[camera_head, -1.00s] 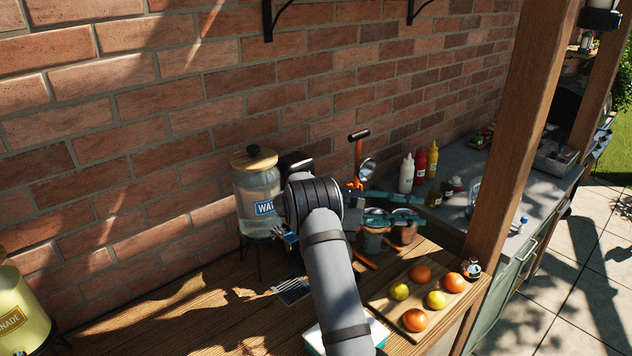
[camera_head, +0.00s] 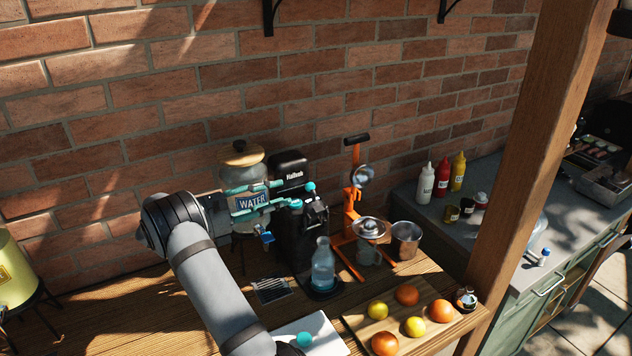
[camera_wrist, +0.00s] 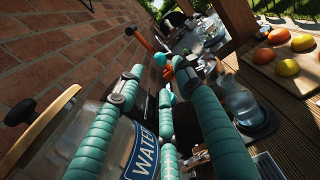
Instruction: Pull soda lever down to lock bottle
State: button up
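The black soda maker (camera_head: 291,172) stands against the brick wall in the head view. A clear bottle (camera_head: 323,268) with bluish liquid stands upright at its front; whether it is locked in cannot be told. The bottle also shows at the right of the wrist view (camera_wrist: 240,103). A small teal knob (camera_head: 310,186), which looks like the lever's end, is beside the soda maker's upper front. My gripper (camera_head: 287,193) has teal fingers spread open, pointing right, with tips just left of this knob. In the wrist view the spread fingertips (camera_wrist: 158,68) hold nothing visible. Contact with the knob cannot be told.
A water dispenser (camera_head: 240,160) with a wooden lid stands behind my fingers. An orange juicer (camera_head: 352,200) and metal pots are right of the soda maker. A board (camera_head: 363,325) with fruit lies in front. A wooden post (camera_head: 520,150) rises at the right.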

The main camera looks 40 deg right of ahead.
aim_at(306, 187)
jog(key=p+x, duration=0.3)
jog(key=x, duration=0.5)
jog(key=shift+d+r+p, duration=0.2)
jog(key=shift+d+p, duration=0.15)
jog(key=shift+s+d+f, duration=0.15)
jog(key=shift+d, duration=0.45)
jog(key=shift+c, duration=0.9)
grip_shut()
